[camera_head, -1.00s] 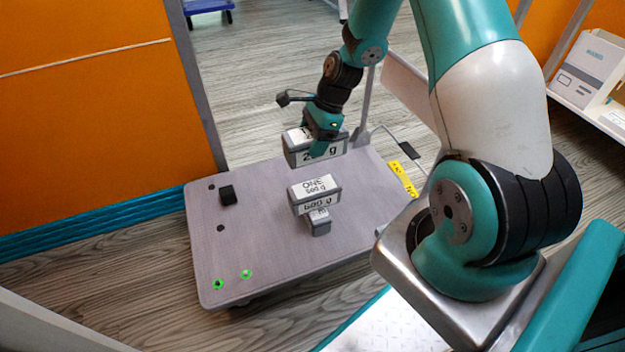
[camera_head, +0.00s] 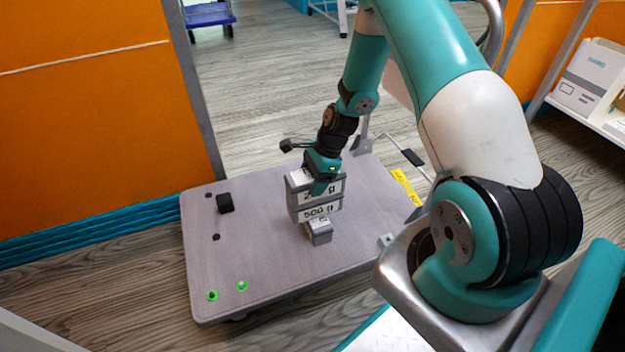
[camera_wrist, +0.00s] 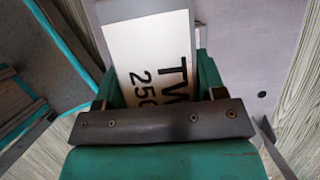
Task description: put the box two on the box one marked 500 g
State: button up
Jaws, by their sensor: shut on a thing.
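Box two (camera_head: 301,181), grey with a white label, is in my gripper (camera_head: 322,186). In the wrist view its label (camera_wrist: 150,62) reads "TW" and "250", partly cut off by the gripper. Box one (camera_head: 318,212), grey with a "500 g" label on its side, stands on the grey platform cart (camera_head: 255,255). Box two is directly above box one, and I see no clear gap between them. Whether box two's weight rests on it, I cannot tell. Box one's top is hidden.
A smaller grey box (camera_head: 319,234) with a white label sits just in front of box one. A yellow label (camera_head: 405,187) marks the right edge.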

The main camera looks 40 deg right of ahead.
jog(key=o, duration=1.1)
jog(key=shift+c, duration=0.2)
jog(key=shift+r, duration=0.1)
